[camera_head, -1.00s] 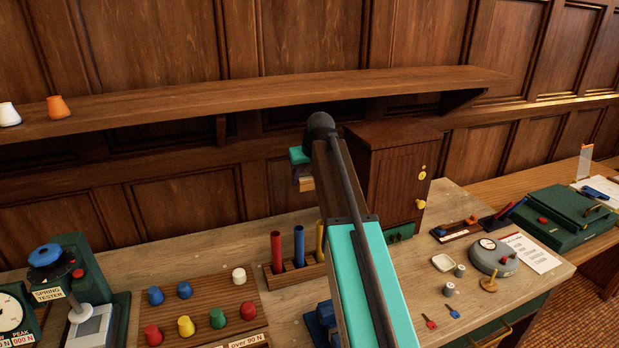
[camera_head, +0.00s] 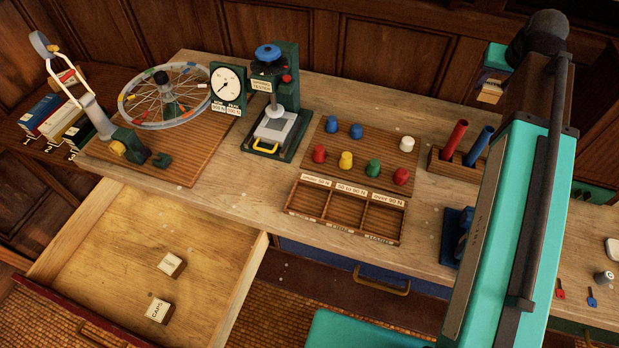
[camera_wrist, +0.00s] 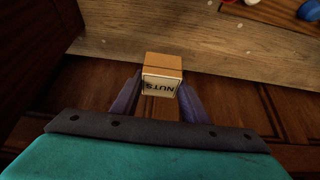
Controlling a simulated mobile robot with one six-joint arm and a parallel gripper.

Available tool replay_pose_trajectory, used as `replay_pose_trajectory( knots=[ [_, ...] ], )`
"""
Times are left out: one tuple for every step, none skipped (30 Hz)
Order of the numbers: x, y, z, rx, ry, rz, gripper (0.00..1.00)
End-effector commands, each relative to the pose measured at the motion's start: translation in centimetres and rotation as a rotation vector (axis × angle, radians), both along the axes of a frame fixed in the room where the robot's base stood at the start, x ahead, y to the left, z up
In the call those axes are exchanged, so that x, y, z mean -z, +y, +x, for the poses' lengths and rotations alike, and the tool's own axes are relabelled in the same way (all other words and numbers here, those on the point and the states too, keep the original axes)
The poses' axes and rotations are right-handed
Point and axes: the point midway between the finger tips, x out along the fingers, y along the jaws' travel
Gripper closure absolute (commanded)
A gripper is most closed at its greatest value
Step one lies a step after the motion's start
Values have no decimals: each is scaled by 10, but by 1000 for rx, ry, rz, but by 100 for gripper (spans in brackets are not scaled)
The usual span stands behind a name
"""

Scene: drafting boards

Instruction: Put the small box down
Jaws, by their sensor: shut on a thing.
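The small box (camera_wrist: 163,75) is tan with a white label reading "NUTS". In the wrist view it sits between the two fingers of my gripper (camera_wrist: 157,98), which is shut on it. The box is held in the air, with wood panelling and the bench edge behind it. In the head view the held box (camera_head: 490,92) shows small at the upper right, partly hidden by the gripper and arm.
An open drawer (camera_head: 165,225) at lower left holds a small box labelled "CAPS" (camera_head: 157,311) and another small labelled box (camera_head: 171,264). A spring tester (camera_head: 275,110), a spoked wheel (camera_head: 165,95), coloured knobs (camera_head: 346,160) and a three-compartment tray (camera_head: 345,208) crowd the bench.

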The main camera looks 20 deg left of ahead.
Motion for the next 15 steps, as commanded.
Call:
replay_pose_trajectory(
  knots=[
    [-2,11,-13,-3,-1,-1,83],
    [-3,16,-18,-3,-1,-1,83],
    [-3,21,-25,-3,-1,-1,83],
    [-4,26,-30,-2,-1,-1,83],
    [-4,31,-34,-3,-1,-1,83],
    [-4,36,-40,-3,-2,-1,83],
    [-5,39,-44,-3,-2,-1,83],
    [-5,42,-47,-2,-2,0,83],
    [-5,46,-52,-2,-2,0,83],
    [-5,49,-54,-2,-2,0,83],
    [-5,51,-57,-2,-2,-1,83],
    [-5,53,-59,-2,-2,-1,83],
    [-5,54,-61,-1,-2,0,83],
    [-5,55,-62,-1,-2,0,83],
    [-5,56,-63,0,-3,-1,83]
  ],
)
